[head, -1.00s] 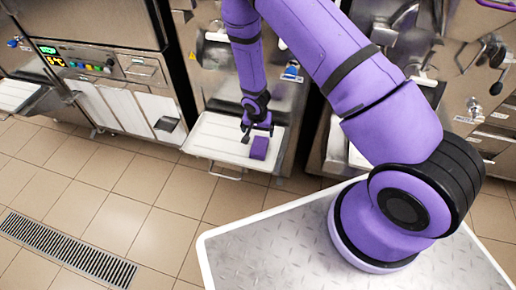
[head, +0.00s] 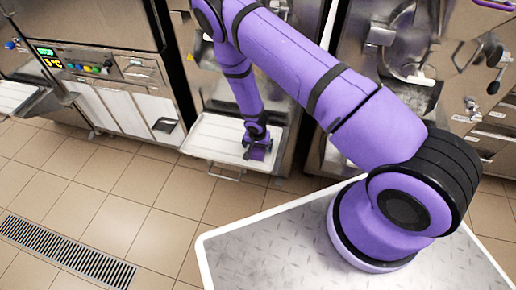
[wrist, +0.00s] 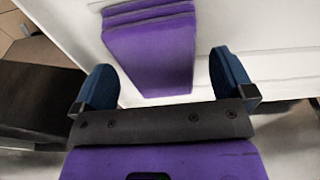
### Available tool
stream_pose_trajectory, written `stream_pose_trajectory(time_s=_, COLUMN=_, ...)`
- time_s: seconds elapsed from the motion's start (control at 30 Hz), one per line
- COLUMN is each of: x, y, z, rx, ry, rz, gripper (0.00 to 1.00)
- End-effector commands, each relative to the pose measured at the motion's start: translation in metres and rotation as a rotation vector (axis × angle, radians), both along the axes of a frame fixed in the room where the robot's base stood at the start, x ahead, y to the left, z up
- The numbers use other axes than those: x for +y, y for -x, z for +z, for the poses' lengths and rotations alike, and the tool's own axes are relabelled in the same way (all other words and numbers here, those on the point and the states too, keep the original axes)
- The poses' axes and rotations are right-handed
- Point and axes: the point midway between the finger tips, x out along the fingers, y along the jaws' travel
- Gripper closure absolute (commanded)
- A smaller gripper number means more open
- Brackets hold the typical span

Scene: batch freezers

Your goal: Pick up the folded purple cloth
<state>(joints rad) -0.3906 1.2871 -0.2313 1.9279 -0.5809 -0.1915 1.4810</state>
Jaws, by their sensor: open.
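The folded purple cloth (wrist: 150,55) lies on a white tray in the wrist view, its stacked folds towards the top of the picture. In the head view the cloth (head: 258,154) is mostly hidden under my gripper. My gripper (wrist: 165,85) is open, with one dark blue finger to each side of the cloth's near end in the picture. I cannot tell whether the fingers touch the cloth or how far above it they are. In the head view my gripper (head: 256,150) is right over the cloth.
The white tray (head: 208,137) juts out from the front of a steel freezer, with a handle below its front edge. Another freezer with a lit control panel (head: 80,63) stands to the left. The tiled floor (head: 110,200) is clear apart from a drain grate (head: 65,250).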

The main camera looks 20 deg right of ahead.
Motion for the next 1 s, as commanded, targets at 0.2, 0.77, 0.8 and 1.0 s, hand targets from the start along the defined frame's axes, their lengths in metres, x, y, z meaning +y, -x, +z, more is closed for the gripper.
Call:
stream_pose_trajectory(time_s=0.2, x=-0.0015, y=-0.0014, z=-0.0107, rx=0.001, ry=0.001, rz=0.0, gripper=0.0)
stream_pose_trajectory(time_s=0.77, x=-0.0013, y=-0.0015, z=-0.0103, rx=0.0, ry=0.0, rz=0.0, gripper=0.51)
stream_pose_trajectory(time_s=0.8, x=-0.0013, y=-0.0015, z=-0.0103, rx=0.0, ry=0.0, rz=0.0, gripper=0.51)
stream_pose_trajectory(time_s=1.0, x=-0.0011, y=-0.0019, z=-0.0072, rx=-0.001, ry=0.001, rz=0.0, gripper=0.52)
